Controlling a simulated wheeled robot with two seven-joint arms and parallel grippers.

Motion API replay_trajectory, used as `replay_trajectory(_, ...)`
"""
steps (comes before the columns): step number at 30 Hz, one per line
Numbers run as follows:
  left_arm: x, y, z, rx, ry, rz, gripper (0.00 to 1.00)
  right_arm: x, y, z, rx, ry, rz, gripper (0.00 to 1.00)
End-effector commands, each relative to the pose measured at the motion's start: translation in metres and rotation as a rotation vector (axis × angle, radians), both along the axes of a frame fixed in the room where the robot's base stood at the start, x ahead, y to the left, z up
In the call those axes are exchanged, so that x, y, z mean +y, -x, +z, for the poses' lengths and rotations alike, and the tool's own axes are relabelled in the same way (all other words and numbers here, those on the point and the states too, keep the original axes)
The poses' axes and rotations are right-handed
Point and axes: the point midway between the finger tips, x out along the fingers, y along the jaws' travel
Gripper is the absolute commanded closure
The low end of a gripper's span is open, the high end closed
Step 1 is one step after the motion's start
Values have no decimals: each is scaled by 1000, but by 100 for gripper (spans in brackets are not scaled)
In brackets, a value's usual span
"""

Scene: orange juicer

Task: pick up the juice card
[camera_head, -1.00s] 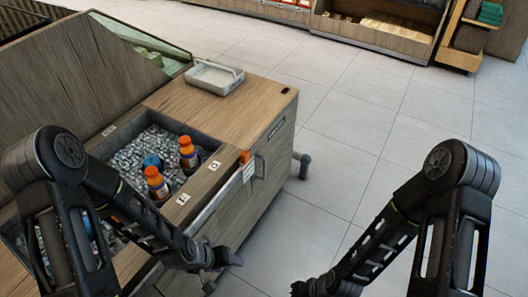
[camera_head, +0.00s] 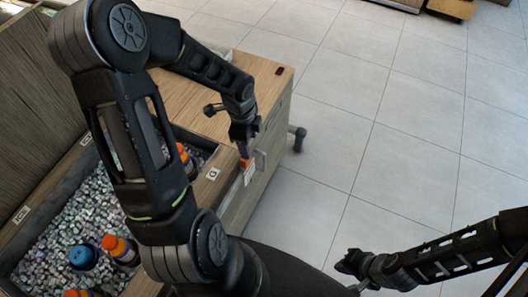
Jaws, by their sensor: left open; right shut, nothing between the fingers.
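The juice card (camera_head: 249,174), white with an orange top, hangs at the front edge of the wooden counter. My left gripper (camera_head: 244,148) is open and points down just above the card's orange top. Whether the fingers touch or straddle the card is too small to tell. My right gripper (camera_head: 346,263) is shut and empty, low over the floor at the lower right, well apart from the counter.
The counter holds a bin of ice (camera_head: 50,232) with several orange-capped bottles (camera_head: 122,250) and a blue-capped one (camera_head: 82,257). My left arm hides part of the bin. The tiled floor (camera_head: 380,110) at the right is clear.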

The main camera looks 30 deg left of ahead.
Motion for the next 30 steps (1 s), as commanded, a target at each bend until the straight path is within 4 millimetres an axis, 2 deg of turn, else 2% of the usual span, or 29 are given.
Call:
replay_trajectory(4,7,14,0,57,-32,-134,44,0,0,0,0,0,-1,100)
replay_trajectory(9,8,19,-1,78,-38,-204,44,0,0,0,1,0,-1,100)
replay_trajectory(19,7,19,-2,77,-36,-210,44,0,0,0,0,0,-1,100)
replay_trajectory(27,7,19,-26,78,-36,-210,44,0,0,-2,0,-1,0,100)
replay_trajectory(30,7,18,-27,75,-37,-209,44,0,0,-1,0,-1,0,100)
